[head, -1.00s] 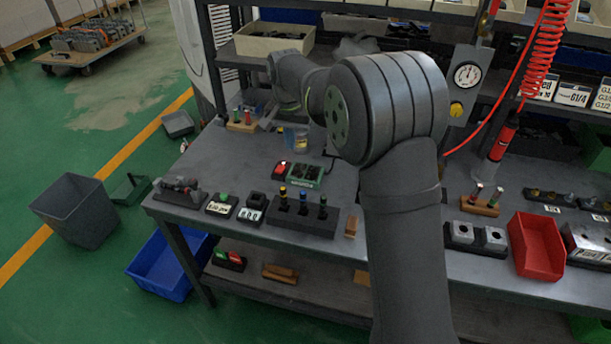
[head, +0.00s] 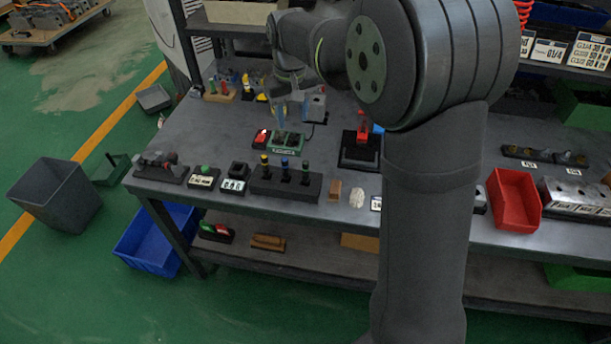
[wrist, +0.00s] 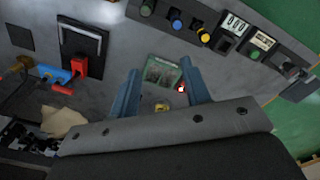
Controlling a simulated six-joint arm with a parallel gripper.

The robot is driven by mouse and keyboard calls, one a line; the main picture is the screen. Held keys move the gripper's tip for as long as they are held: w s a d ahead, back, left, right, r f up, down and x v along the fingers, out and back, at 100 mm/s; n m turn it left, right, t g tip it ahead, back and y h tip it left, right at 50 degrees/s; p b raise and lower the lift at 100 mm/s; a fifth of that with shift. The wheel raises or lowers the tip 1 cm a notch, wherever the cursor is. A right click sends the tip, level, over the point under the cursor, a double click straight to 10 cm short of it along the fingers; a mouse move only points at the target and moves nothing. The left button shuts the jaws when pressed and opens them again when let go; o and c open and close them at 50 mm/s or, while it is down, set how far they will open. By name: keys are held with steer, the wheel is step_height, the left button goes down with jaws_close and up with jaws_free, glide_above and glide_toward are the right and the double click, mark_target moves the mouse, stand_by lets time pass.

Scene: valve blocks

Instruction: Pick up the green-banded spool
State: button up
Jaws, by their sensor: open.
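The green-banded spool (head: 305,171) stands upright at the right end of a dark block (head: 286,187) near the table's front edge, beside a blue-banded and a yellow-banded spool. My gripper (head: 293,110) is over the table behind the spools, above the green-edged box. In the wrist view my gripper (wrist: 160,68) is open, with nothing between its fingers, and apart from the spool.
Left of the block are a counter (head: 235,177) and a green-button box (head: 204,174). A wooden block (head: 335,189) lies to the right.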

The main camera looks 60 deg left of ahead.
mark_target(306, 171)
steer(key=d+n, duration=0.4)
steer(key=d, duration=0.1)
steer(key=f, duration=1.6)
steer(key=shift+w+a+f, duration=0.15)
steer(key=shift+w+f, duration=0.15)
steer(key=shift+f, duration=0.05)
jaws_close()
